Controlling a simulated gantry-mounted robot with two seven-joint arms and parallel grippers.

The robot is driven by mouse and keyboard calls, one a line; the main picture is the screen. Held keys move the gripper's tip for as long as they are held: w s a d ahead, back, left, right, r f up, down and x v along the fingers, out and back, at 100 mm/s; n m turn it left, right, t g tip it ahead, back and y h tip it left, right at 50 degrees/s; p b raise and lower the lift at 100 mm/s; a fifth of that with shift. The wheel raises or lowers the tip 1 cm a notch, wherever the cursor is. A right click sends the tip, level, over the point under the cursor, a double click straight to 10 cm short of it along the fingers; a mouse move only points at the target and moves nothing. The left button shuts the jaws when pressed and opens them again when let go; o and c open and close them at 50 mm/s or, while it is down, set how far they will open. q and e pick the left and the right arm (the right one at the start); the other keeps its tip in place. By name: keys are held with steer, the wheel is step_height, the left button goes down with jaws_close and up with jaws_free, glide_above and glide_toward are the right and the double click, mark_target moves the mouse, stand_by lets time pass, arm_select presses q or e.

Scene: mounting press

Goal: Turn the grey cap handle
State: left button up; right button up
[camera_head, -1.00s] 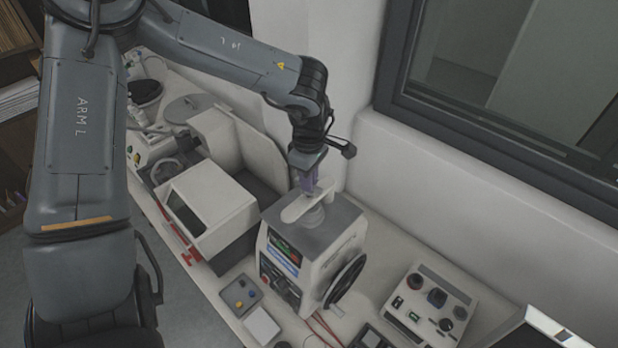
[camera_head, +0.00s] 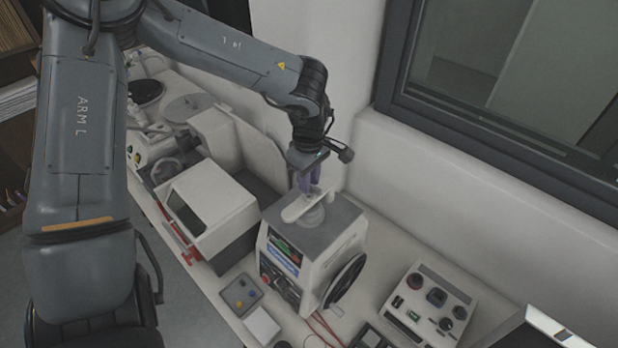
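The mounting press (camera_head: 330,247) is a white and grey box with a dark top, a front panel and a black handwheel (camera_head: 345,281) on its right side. The light grey cap handle (camera_head: 296,209) is a flat bar over a round cap (camera_head: 314,216) on the press top. My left gripper (camera_head: 308,190) points down at the handle from above, its purple fingers at the bar's far end. The fingers are small here, and I cannot tell whether they are closed on the bar. My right gripper is not in view.
A white machine with a dark window (camera_head: 212,215) stands left of the press. A control box with knobs (camera_head: 430,305) is to the right, and a small button box (camera_head: 241,293) is in front. The wall (camera_head: 480,220) rises close behind the bench.

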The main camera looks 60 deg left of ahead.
arm_select(q)
steer(key=shift+o, duration=0.9)
steer(key=shift+r, duration=0.15)
step_height(320, 180, up, 11)
steer(key=b, duration=0.1)
steer(key=shift+f, duration=0.2)
steer(key=shift+s, duration=0.1)
